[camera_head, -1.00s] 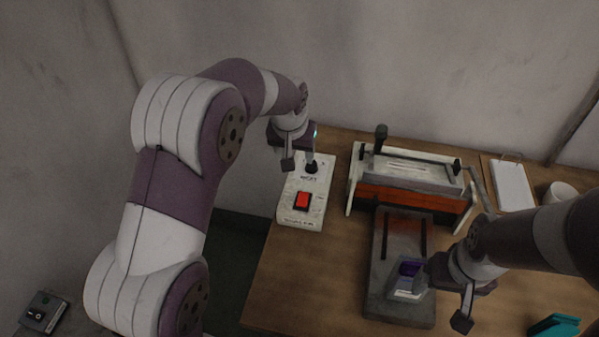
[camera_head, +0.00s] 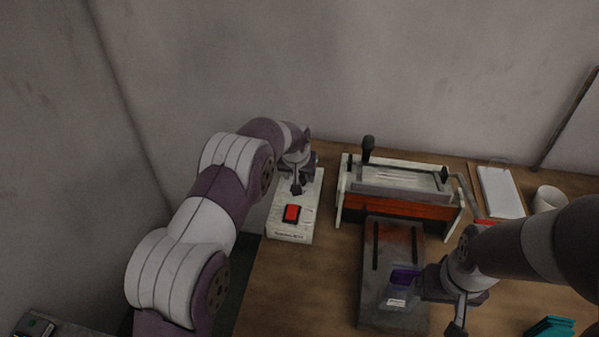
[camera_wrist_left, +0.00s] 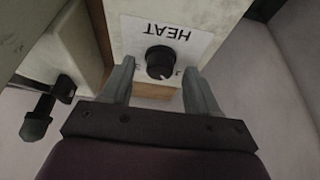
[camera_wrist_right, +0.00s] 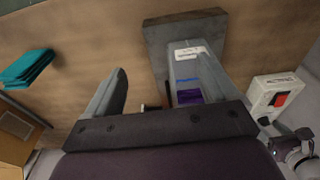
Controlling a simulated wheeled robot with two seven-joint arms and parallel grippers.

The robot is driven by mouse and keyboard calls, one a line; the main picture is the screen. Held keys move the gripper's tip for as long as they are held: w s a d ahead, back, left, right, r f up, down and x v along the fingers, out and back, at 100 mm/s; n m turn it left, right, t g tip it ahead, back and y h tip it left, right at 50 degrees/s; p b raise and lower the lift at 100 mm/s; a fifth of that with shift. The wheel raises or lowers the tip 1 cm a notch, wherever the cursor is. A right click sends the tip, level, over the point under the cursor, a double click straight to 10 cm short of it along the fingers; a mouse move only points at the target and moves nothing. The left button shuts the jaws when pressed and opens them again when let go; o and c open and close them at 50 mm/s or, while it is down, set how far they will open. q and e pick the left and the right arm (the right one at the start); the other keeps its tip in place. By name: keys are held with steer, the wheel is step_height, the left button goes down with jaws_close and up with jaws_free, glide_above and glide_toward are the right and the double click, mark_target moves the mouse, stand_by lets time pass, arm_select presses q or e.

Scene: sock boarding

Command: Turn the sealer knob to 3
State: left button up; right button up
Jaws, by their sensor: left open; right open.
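The sealer's control box (camera_head: 290,229) is pale, with a red rocker switch (camera_head: 291,213) on top. In the left wrist view its black round knob (camera_wrist_left: 160,62) sits on a white label reading HEAT, upside down; its pointer setting is too small to read. In the head view the gripper hides the knob. My left gripper (camera_head: 299,178) is open over the far end of the box, its fingers on either side of the knob with gaps visible. My right gripper (camera_head: 440,302) is open above the grey platform (camera_head: 345,310), near a clear packet with purple contents (camera_head: 404,276).
The sealer (camera_head: 402,175), with an orange-red front and black lever, stands right of the control box. A white pad (camera_head: 499,191) and white cup (camera_head: 548,198) lie further right. Teal folded cloth (camera_head: 550,328) is at the lower right. Bare table lies left of the platform.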

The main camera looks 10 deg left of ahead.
arm_select(q)
steer(key=shift+f, duration=0.2)
steer(key=shift+c, duration=0.2)
steer(key=c, duration=1)
steer(key=shift+o, duration=0.3)
